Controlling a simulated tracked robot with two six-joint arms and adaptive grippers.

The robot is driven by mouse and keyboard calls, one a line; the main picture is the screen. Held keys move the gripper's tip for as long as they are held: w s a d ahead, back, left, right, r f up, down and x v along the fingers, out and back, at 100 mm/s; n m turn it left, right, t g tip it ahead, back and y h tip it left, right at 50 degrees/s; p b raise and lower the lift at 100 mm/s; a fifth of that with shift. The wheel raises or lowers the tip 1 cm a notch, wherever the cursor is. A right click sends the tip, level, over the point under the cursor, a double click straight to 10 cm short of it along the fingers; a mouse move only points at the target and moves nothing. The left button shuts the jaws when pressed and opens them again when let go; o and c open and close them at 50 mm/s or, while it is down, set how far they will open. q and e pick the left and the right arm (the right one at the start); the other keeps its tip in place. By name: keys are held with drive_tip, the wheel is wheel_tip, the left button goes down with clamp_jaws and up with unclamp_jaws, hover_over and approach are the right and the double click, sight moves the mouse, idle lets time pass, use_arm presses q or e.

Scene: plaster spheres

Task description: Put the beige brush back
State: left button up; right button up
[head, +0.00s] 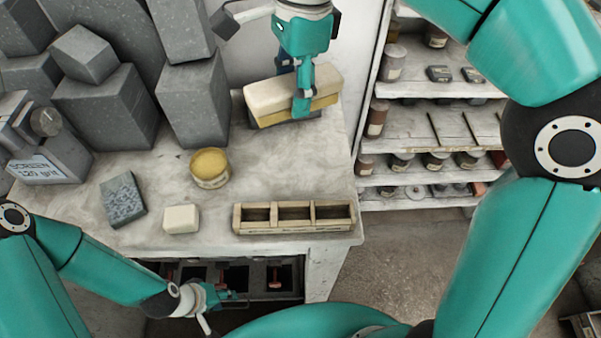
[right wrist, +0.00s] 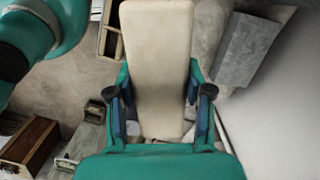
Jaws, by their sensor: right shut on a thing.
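The beige brush (head: 272,98) is a long cream block with a yellowish lower layer. My right gripper (head: 302,103) is shut on it from above, near its right half, at the back right of the workbench. In the right wrist view the cream top of the brush (right wrist: 157,62) lies between the two fingers (right wrist: 162,100). I cannot tell whether its underside touches anything. My left gripper (head: 215,297) is low in front of the bench edge, away from the brush; its fingers are too small and unclear to judge.
On the workbench (head: 165,225) stand a wooden tray with compartments (head: 293,231), a yellow-topped tub (head: 209,168), a cream block (head: 181,219) and a speckled grey block (head: 123,199). Large grey blocks (head: 107,108) crowd the back left. Shelves (head: 425,118) stand at right.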

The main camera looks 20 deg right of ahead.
sight(293, 179)
wheel_tip(293, 179, down, 20)
idle(0.6)
drive_tip(key=shift+f+b, duration=0.1)
drive_tip(key=shift+b, duration=0.2)
drive_tip(key=o, duration=1)
drive_tip(key=r, duration=0.4)
drive_tip(key=d+r, duration=0.1)
drive_tip(key=r, duration=0.7)
drive_tip(key=shift+d+r, duration=0.1)
drive_tip(key=shift+d, duration=0.05)
drive_tip(key=shift+w, duration=0.1)
